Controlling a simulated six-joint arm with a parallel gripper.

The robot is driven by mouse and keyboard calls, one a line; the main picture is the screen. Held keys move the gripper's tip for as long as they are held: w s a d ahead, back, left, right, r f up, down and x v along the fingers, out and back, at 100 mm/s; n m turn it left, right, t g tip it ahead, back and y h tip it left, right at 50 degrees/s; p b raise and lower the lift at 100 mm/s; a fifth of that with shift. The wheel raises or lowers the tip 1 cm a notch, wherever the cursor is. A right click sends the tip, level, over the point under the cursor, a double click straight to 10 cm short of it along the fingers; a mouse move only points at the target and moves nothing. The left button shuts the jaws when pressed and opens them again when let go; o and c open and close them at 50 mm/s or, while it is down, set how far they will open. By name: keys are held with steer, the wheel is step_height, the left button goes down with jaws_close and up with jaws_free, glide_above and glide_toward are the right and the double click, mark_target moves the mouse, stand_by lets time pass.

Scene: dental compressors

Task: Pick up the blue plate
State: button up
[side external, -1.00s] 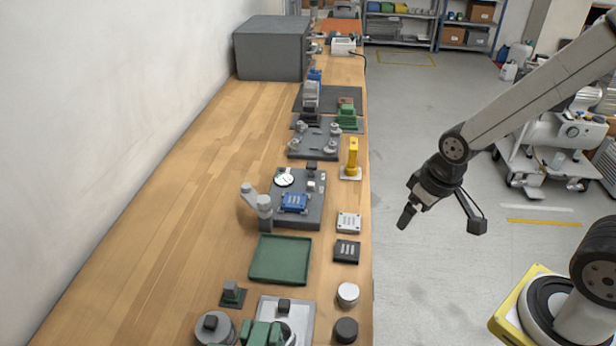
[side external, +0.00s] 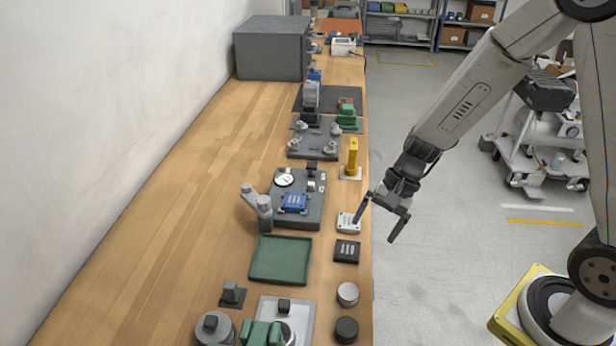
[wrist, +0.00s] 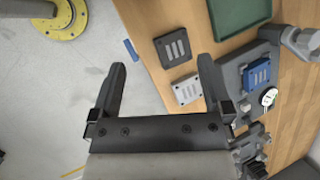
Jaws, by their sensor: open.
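The blue plate (side external: 294,203) sits on a dark grey fixture block (side external: 312,220) on the bench, close to a round white dial (side external: 284,180). In the wrist view the blue plate (wrist: 257,74) is at the right, with its light marks showing. My gripper (side external: 376,219) is open and empty at the bench's right edge, to the right of the blue plate and apart from it. One finger overlaps the white plate (side external: 348,223) in the side view; I cannot tell whether they touch. In the wrist view my gripper (wrist: 162,78) has its fingers wide apart, with nothing between them.
A black plate (side external: 347,251) lies in front of the white one. A green tray (side external: 281,279) lies in front of the fixture block. A grey jointed post (side external: 263,212) stands left of the block, and a yellow upright part (side external: 352,157) stands behind. The bench's left side is clear.

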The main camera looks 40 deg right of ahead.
mark_target(298, 200)
steer(key=w+m+t+y, duration=0.1)
steer(key=w+m, duration=0.1)
steer(key=w+f+m+t+y, duration=0.1)
steer(key=w+m, duration=0.1)
steer(key=w, duration=0.1)
steer(key=w+a+f+m+t+y, duration=0.1)
steer(key=w+m, duration=0.1)
steer(key=m, duration=0.1)
steer(key=shift+w+a+y, duration=0.1)
steer(key=shift+w+y, duration=0.15)
steer(key=shift+y, duration=0.05)
steer(key=w+d+m+t, duration=0.1)
steer(key=w+m, duration=0.1)
steer(key=w+d+f+m+t, duration=0.1)
steer(key=w+m+t, duration=0.1)
steer(key=w+m, duration=0.1)
steer(key=w+d+f+m+t, duration=0.1)
steer(key=w+m+t, duration=0.1)
steer(key=w, duration=0.1)
steer(key=shift+w+d+f+m, duration=0.15)
steer(key=shift+d+m, duration=0.1)
steer(key=shift+m, duration=0.15)
steer(key=shift+w+d+m+t, duration=0.3)
steer(key=shift+w+t, duration=0.05)
steer(key=shift+t, duration=0.15)
steer(key=shift+a, duration=0.1)
steer(key=shift+x, duration=1.25)
steer(key=shift+a, duration=0.1)
steer(key=shift+x, duration=2.55)
steer(key=shift+s+f, duration=0.1)
